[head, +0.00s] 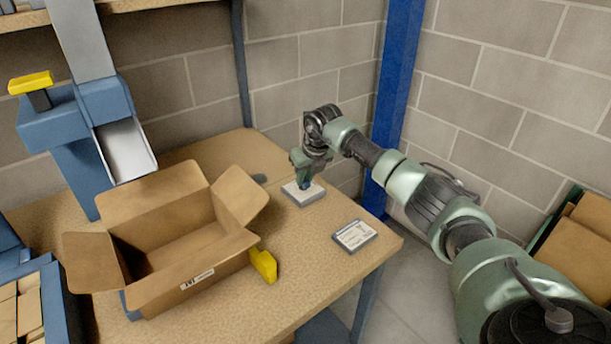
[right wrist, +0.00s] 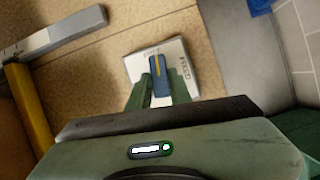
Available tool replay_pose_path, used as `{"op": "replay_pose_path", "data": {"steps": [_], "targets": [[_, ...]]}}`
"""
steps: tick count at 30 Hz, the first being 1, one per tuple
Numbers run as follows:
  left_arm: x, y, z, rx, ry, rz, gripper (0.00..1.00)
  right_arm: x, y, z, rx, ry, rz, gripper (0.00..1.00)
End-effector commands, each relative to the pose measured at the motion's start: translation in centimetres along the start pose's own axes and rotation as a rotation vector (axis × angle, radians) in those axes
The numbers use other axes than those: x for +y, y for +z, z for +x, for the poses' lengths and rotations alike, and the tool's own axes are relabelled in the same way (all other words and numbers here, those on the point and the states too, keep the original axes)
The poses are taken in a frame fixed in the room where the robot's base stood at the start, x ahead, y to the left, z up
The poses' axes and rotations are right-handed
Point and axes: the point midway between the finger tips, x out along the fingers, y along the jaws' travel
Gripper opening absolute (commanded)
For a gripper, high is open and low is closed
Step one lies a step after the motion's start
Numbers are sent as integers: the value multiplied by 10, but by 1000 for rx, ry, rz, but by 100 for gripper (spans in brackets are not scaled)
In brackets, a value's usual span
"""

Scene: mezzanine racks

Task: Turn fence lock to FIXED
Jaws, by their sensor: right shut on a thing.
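The fence lock is a blue knob (right wrist: 160,75) with a yellow line, on a white plate (right wrist: 176,53). In the right wrist view the line runs up the picture, and lettering that seems to read FIXED is along the plate's right side. In the head view the plate (head: 301,196) lies on the table near its back right, and the knob is mostly covered by my gripper. My right gripper (head: 304,183) reaches down onto it. In the right wrist view its green fingers (right wrist: 163,88) are shut on the knob, one on each side. My left gripper is out of view.
An open cardboard box (head: 205,262) stands on the wooden table (head: 300,280), with a yellow piece (head: 263,265) at its right side. A labelled card (head: 354,235) lies near the right edge. A blue post (head: 397,95) rises behind the table. A blue stand with a chute (head: 125,150) is at left.

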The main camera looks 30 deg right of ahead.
Motion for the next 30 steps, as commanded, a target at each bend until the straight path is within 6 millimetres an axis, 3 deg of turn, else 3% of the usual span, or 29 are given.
{"op": "replay_pose_path", "data": {"steps": [14,30], "targets": [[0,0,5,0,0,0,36,6,2,1,-3,-169,404,0],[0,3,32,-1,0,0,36,10,6,3,-4,-365,882,0]]}}
